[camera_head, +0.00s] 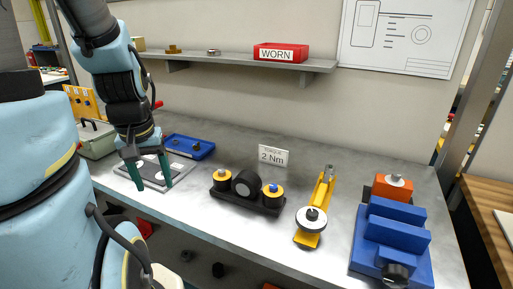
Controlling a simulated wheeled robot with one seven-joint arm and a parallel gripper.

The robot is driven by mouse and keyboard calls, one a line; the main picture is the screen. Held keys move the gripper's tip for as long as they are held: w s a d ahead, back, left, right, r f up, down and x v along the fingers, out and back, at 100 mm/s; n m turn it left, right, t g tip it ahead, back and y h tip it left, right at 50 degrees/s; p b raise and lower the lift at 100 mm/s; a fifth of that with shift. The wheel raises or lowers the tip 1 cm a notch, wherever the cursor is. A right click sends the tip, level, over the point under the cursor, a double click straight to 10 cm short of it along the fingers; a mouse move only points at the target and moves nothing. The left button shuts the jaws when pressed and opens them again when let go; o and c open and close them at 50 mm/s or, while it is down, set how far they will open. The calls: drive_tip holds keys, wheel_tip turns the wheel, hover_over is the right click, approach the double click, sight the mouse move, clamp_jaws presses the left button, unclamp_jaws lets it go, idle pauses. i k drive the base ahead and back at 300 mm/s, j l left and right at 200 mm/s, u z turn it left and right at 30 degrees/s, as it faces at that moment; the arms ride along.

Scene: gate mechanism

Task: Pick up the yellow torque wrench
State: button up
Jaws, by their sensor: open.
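A long yellow tool (325,191), the only thing here that looks like the yellow torque wrench, lies on the grey bench right of centre. It has a grey tip at its far end and a round black and white knob or dial near its front end. My gripper (154,187) is at the left of the bench, pointing down. Its two teal fingers are apart with nothing between them. It is well to the left of the yellow tool, over or near a flat grey plate (128,171).
A black block with yellow-ringed knobs (248,202) stands between my gripper and the yellow tool. A "2 Nm" sign (273,155) stands behind. A blue vise-like block (395,235) is at right. A blue tray (190,147) is at left. A shelf (225,59) holds a red "WORN" box (281,53).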

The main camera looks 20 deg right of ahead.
sight(307, 226)
drive_tip(key=z, duration=1.25)
drive_tip(key=u, duration=1.65)
drive_tip(key=k+l+u, duration=0.45)
drive_tip(key=k, duration=0.3)
drive_tip(key=k+l+u, duration=0.25)
drive_tip(key=k, duration=0.15)
